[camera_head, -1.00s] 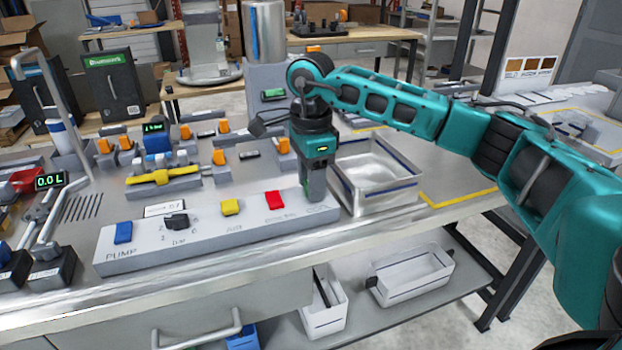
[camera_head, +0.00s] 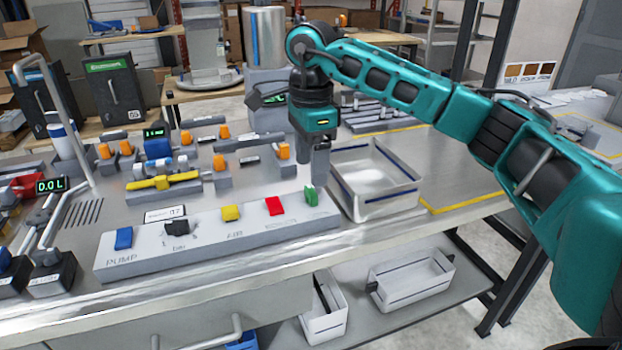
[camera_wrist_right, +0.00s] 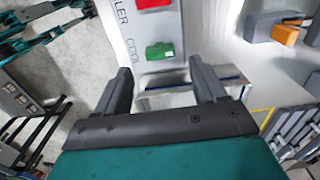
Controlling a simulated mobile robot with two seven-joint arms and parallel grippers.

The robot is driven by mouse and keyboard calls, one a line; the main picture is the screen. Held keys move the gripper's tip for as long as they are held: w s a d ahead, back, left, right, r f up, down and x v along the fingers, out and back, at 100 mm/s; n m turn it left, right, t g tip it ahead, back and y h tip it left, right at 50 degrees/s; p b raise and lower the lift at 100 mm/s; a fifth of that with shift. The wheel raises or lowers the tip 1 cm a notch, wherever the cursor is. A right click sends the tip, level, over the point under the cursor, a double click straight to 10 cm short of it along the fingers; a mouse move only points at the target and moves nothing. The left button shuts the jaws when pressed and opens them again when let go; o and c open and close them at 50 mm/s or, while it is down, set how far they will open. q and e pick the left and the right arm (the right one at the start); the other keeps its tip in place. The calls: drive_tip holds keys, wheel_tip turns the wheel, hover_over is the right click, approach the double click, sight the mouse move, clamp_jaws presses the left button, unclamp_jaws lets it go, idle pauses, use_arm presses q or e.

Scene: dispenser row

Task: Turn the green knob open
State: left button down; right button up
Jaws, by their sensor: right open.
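The green knob (camera_head: 311,196) stands at the right end of the grey control panel (camera_head: 215,245). In the head view it looks narrower and is turned differently from the red and yellow knobs. It also shows in the right wrist view (camera_wrist_right: 159,51), just beyond the fingertips. My right gripper (camera_head: 316,170) points down just above the green knob; its jaws (camera_wrist_right: 162,75) are open and nothing is between them. My left gripper is in neither view.
The red knob (camera_head: 274,206), yellow knob (camera_head: 230,213), black dial (camera_head: 178,227) and blue knob (camera_head: 124,238) sit left along the panel. A metal basin (camera_head: 385,203) stands close to the right of the green knob. Orange-handled valves (camera_head: 219,162) lie behind the panel.

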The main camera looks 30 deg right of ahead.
sight(311, 190)
wheel_tip(311, 190, up, 8)
drive_tip(key=shift+f+p, duration=0.25)
drive_tip(key=shift+p, duration=0.1)
idle(0.4)
